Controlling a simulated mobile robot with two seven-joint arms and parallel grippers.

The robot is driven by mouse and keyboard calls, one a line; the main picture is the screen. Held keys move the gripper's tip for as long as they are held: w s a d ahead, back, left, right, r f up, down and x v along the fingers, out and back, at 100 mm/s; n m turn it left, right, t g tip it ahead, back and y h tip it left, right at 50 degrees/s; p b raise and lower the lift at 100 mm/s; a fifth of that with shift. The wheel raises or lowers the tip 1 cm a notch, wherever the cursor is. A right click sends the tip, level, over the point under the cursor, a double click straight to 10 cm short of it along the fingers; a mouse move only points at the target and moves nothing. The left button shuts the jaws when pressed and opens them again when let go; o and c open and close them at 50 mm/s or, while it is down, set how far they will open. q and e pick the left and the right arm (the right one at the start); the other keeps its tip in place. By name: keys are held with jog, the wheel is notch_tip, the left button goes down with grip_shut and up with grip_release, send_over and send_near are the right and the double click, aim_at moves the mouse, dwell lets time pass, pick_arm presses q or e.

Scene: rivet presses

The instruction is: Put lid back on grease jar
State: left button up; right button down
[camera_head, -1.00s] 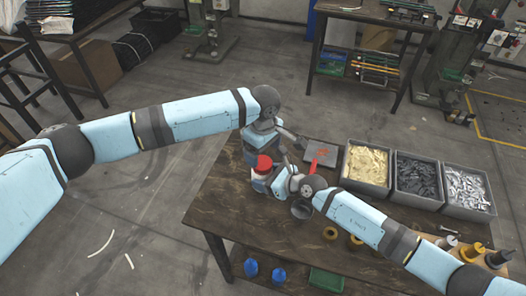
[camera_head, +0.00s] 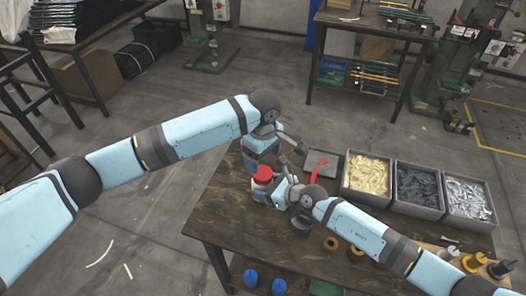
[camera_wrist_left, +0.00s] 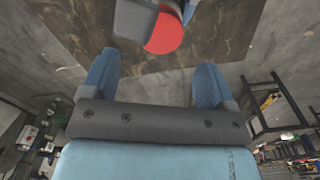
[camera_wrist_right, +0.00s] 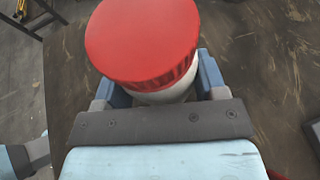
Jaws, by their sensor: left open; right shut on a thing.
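The grease jar (camera_wrist_right: 165,95) is white, with the red lid (camera_wrist_right: 142,42) sitting on top of it. The lid looks roughly level, but I cannot tell whether it is fully tightened. In the head view the lid (camera_head: 263,173) shows near the table's left side. My right gripper (camera_wrist_right: 160,88) is shut around the white body, below the lid. My left gripper (camera_wrist_left: 156,80) is open and empty, with the lid (camera_wrist_left: 164,36) beyond its fingertips in the left wrist view, partly covered by a grey arm part. In the head view its fingers are hard to make out.
Three grey bins stand at the table's right: tan parts (camera_head: 368,176), dark parts (camera_head: 416,186) and silver parts (camera_head: 466,197). A grey plate with a red item (camera_head: 314,172) lies left of them. Bottles (camera_head: 473,262) stand at front right.

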aim_at(263, 172)
pick_arm(q)
notch_tip(263, 172, down, 7)
jog(key=shift+r, duration=0.2)
jog(key=shift+c, duration=0.4)
jog(key=c, duration=0.9)
jog(key=o, duration=1.1)
jog(key=shift+c, duration=0.2)
jog(key=shift+r, duration=2.3)
jog(key=o, duration=0.3)
notch_tip(263, 172, up, 12)
